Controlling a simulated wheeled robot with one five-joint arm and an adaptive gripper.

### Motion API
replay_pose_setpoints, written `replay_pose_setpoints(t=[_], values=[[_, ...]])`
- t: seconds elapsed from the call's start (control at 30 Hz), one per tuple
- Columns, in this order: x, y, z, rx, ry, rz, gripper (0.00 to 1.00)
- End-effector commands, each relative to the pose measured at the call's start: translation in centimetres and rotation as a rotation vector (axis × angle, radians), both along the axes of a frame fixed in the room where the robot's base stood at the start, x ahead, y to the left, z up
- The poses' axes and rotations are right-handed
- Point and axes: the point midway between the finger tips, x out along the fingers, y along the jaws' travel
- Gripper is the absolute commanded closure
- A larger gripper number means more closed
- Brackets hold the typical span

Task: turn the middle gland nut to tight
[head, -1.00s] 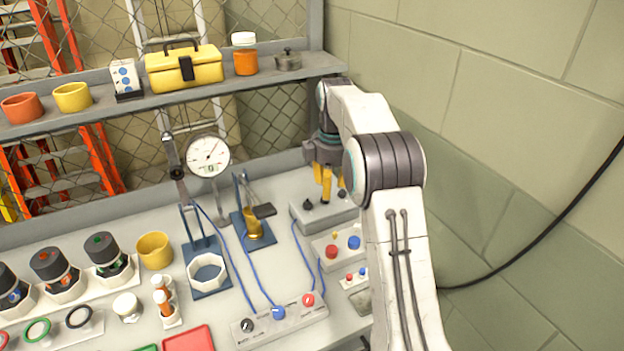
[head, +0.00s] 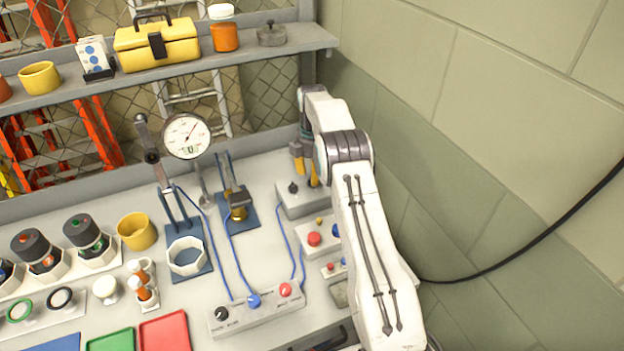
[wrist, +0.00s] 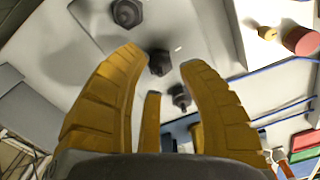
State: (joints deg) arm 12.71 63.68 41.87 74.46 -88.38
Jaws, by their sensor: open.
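Three dark gland nuts sit in a row on a pale grey box (head: 307,203). In the wrist view they are the upper nut (wrist: 127,12), the middle gland nut (wrist: 160,62) and the lower nut (wrist: 180,97). My gripper (wrist: 163,58) is open and empty, with yellow fingers. In the wrist view the middle nut appears between its two long fingertips; I cannot tell whether they touch it. In the head view my gripper (head: 306,182) points down over the box. One nut (head: 293,187) shows left of the fingers; the others are hidden or unclear there.
A box with a red button (head: 314,239) stands in front of the nut box. A three-knob panel (head: 254,310) with blue cables lies left of it. A hasp-like stand (head: 238,205) and a dial gauge (head: 187,136) are further left. The wall is close on the right.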

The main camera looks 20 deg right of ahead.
Motion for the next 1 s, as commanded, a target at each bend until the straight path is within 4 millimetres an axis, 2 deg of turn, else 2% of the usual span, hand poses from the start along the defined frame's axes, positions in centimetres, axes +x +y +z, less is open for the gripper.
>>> replay_pose_setpoints(t=[0.1,0.3,0.7,1.0], values=[[-0.1,0.0,-1.2,0.001,0.003,0.000,0.64],[0.0,0.0,-2.5,0.000,0.001,-0.001,0.64],[0.0,0.0,-2.9,0.000,0.000,-0.001,0.63],[0.0,0.0,-2.9,0.000,0.000,-0.001,0.89]])
